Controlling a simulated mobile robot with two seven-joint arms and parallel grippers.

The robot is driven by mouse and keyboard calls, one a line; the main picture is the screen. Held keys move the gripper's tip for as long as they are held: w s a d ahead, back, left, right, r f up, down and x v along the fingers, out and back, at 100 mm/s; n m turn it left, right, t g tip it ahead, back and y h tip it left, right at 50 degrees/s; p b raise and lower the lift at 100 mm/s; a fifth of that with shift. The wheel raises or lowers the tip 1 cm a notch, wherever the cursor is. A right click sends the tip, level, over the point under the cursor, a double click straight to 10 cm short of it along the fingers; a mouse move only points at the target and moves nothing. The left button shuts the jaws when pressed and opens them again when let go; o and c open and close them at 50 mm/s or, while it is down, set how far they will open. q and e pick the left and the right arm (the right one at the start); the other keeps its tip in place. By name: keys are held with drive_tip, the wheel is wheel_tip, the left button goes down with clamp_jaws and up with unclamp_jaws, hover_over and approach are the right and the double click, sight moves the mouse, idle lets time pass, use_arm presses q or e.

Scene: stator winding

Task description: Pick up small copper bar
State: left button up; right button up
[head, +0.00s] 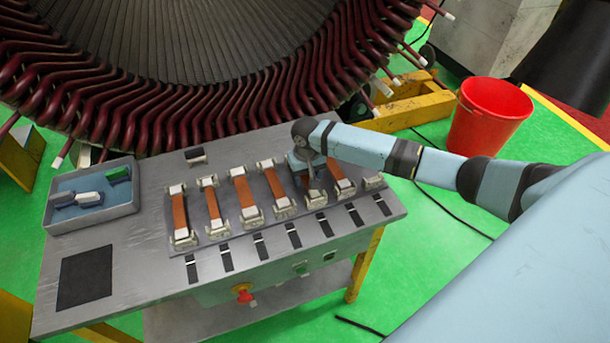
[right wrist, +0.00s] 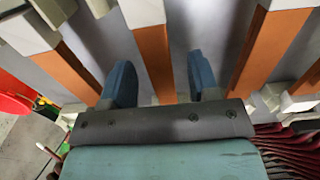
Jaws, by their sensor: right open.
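Several copper bars lie side by side in pale end holders on the metal workbench. In the head view, one copper bar (head: 180,214) is at the left end and another (head: 338,172) is near the right end. My right gripper (head: 309,170) is over the right part of the row and partly hides a bar there. In the right wrist view, its two blue fingers (right wrist: 162,75) are apart, with one copper bar (right wrist: 154,55) showing between them. Whether the fingers reach down beside that bar is unclear. My left gripper is out of view.
A grey tray (head: 110,214) with small parts stands at the bench's left. Black strips (head: 227,258) lie in front of the row. The big wound stator (head: 330,75) rises behind the bench. A red bucket (head: 487,125) stands on the green floor at right.

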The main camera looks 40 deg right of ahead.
drive_tip(key=shift+f, duration=0.1)
idle(0.3)
clamp_jaws()
